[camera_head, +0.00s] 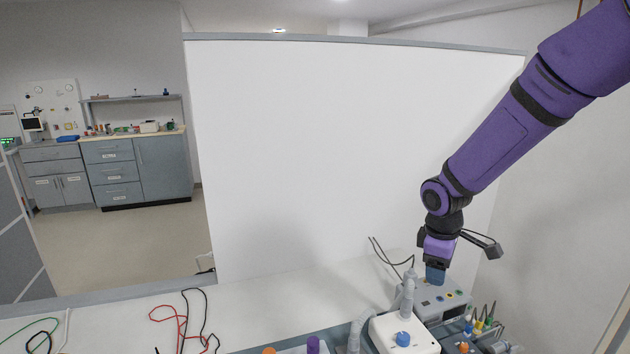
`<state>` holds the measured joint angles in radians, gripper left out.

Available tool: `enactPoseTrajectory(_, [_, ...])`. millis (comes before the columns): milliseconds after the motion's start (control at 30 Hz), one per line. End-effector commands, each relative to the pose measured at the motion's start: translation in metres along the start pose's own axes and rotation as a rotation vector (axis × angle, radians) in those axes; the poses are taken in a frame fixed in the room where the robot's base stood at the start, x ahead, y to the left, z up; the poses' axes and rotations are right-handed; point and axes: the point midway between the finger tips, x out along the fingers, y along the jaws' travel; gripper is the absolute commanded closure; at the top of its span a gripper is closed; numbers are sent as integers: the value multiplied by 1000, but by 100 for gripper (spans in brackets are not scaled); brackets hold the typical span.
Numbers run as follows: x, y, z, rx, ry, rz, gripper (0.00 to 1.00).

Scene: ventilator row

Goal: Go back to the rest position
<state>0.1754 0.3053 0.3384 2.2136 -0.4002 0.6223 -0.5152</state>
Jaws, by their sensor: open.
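My gripper (435,279) is at the end of my purple arm, at the lower right of the head view. It points down, with its blue fingertips just above or at the top of a grey device (458,299) with coloured ports. The fingers overlap from this side, so the gap between them is hard to see. I see nothing held in the open gripper. Whether the fingertips touch the device cannot be told.
A white unit with a blue knob (403,339) and a grey hose (408,296) stand left of the device. Coloured connectors (480,324) stand at the right. Red and black cables (184,318) lie on the white table (105,330). A tall white partition (330,160) rises behind.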

Motion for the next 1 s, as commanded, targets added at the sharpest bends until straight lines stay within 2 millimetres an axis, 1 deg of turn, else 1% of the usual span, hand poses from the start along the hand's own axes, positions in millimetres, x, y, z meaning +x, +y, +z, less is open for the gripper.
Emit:
enactPoseTrajectory(33, [-17,-2,7,38,1,22,37])
enactPoseTrajectory(200, [-65,-14,32,180,13,74,37])
enactPoseTrajectory(367, [-105,-30,57,315,39,114,37])
enactPoseTrajectory(500, [-136,-48,79,435,76,139,37])
enactPoseTrajectory(700, [-174,-78,109,600,148,159,37])
enactPoseTrajectory(900, [-202,-113,140,759,238,153,37])
enactPoseTrajectory(1000, [-212,-130,154,835,289,141,37])
